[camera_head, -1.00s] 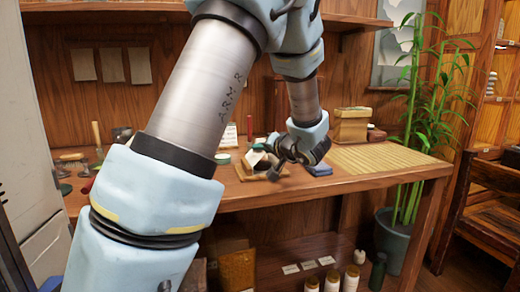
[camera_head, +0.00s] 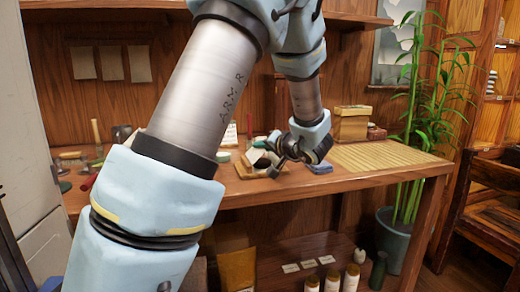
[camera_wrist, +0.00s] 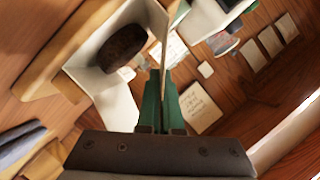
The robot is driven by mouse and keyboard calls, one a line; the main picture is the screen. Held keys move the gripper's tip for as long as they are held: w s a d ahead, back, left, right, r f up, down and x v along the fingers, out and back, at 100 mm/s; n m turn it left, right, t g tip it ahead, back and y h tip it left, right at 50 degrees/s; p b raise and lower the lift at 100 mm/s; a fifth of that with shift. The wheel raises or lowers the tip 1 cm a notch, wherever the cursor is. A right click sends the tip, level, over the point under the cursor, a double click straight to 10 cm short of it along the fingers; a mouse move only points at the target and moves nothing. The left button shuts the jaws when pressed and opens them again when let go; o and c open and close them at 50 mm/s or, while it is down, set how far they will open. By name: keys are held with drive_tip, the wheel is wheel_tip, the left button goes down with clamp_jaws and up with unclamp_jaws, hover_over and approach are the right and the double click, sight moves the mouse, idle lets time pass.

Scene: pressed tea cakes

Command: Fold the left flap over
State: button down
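In the wrist view a dark pressed tea cake (camera_wrist: 122,46) lies on white wrapping paper (camera_wrist: 97,80) over a wooden board (camera_wrist: 42,82). My gripper (camera_wrist: 163,78) has green fingers close together. A thin paper flap (camera_wrist: 165,38), seen nearly edge-on, stands up beside the cake and runs down between the fingers, which look shut on it. In the head view the pale wrapper (camera_head: 253,158) sits on the board (camera_head: 246,174), with my gripper (camera_head: 270,170) at its right side. My wrist hides part of the wrapper there, and I cannot make out the cake.
A blue folded cloth (camera_head: 320,168) lies just right of my gripper on the table. A bamboo mat (camera_head: 385,155) and a box (camera_head: 351,124) stand farther right. Small tools and jars crowd the left. A written card (camera_wrist: 198,108) shows beyond the fingers.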

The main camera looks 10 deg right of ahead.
drive_tip(key=shift+d+f+m+b, duration=0.15)
drive_tip(key=shift+f+m+b, duration=0.05)
drive_tip(key=shift+m+b, duration=0.2)
drive_tip(key=c, duration=1.1)
unclamp_jaws()
drive_tip(key=b+v, duration=0.1)
drive_tip(key=v, duration=0.9)
drive_tip(key=shift+s+d, duration=0.2)
drive_tip(key=shift+s, duration=0.2)
